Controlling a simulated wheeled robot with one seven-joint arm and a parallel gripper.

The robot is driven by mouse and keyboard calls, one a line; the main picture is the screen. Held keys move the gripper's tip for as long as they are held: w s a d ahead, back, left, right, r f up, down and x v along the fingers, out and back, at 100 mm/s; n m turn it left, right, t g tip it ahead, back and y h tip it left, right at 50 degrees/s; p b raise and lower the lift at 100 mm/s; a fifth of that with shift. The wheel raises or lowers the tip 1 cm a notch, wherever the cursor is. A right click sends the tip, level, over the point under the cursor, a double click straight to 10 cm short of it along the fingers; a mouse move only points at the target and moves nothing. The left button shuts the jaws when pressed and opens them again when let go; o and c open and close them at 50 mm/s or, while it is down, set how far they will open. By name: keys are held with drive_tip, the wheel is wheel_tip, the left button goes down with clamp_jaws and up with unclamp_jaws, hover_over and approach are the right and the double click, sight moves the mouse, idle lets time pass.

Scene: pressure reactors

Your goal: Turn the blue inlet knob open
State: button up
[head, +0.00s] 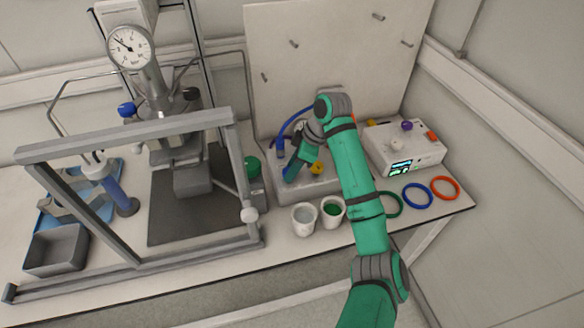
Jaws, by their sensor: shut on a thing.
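A grey unit (331,184) stands on the bench in front of a white back panel. A blue knob (286,171) shows as a small patch of blue on its left part, mostly hidden by my gripper. My gripper (292,174) reaches down from the right and is shut on this blue knob. The fingertips are small and partly hidden, and the knob's turn angle cannot be read. A yellow knob (317,168) sits on the same unit just right of my gripper. A blue hose (290,122) arches behind my gripper.
A reactor stand with a grey frame (130,137), a gauge (130,46) and another blue knob (127,110) fills the left. Two cups (304,219) (332,211) stand close in front of the unit. A white control box (404,150) and coloured rings (417,195) lie right.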

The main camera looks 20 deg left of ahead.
drive_tip(key=o, duration=1.1)
drive_tip(key=shift+c, duration=0.2)
drive_tip(key=v, duration=1)
drive_tip(key=shift+d+r, duration=0.2)
drive_tip(key=shift+r, duration=0.15)
